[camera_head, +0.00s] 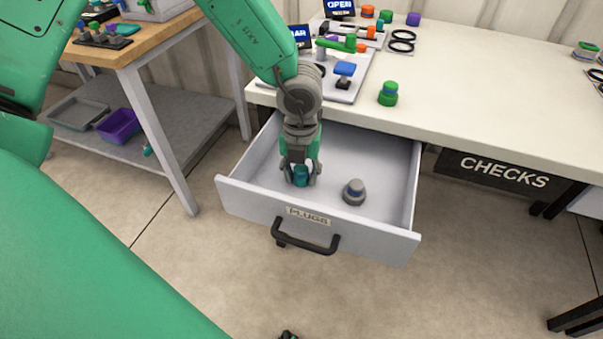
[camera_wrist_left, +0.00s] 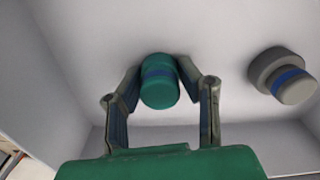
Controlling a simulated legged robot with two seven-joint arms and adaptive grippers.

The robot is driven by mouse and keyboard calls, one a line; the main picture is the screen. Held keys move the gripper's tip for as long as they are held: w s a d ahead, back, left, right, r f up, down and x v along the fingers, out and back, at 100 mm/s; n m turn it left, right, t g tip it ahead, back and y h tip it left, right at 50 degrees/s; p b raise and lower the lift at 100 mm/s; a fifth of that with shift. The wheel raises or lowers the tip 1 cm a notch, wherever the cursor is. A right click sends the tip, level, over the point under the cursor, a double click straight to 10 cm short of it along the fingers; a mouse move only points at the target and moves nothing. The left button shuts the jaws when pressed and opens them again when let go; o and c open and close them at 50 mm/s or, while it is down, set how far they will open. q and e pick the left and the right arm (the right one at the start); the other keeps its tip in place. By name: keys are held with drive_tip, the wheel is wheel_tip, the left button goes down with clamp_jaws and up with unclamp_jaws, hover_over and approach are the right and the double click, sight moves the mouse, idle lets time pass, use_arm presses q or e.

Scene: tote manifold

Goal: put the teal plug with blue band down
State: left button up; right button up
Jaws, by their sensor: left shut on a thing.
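The teal plug with blue band (camera_head: 301,173) is low inside the open drawer (camera_head: 390,235) labelled PLUGS. My left gripper (camera_head: 300,178) reaches down into the drawer and is shut on this plug. In the left wrist view the teal plug (camera_wrist_left: 160,82) sits between the two fingertips (camera_wrist_left: 160,85), with its blue band showing. It is at or very near the drawer floor; I cannot tell whether it touches.
A grey plug with a blue band (camera_head: 354,191) stands in the drawer to the right, apart from the gripper; it also shows in the left wrist view (camera_wrist_left: 283,76). Drawer walls surround the gripper. The white bench (camera_head: 480,95) overhangs behind, with a green plug (camera_head: 388,94) on it.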

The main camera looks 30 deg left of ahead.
sight(300, 168)
use_arm(q)
drive_tip(key=o, duration=1)
drive_tip(key=shift+f, duration=0.1)
drive_tip(key=shift+o, duration=0.7)
drive_tip(key=shift+a, duration=0.15)
wheel_tip(300, 168, up, 12)
drive_tip(key=p, duration=0.4)
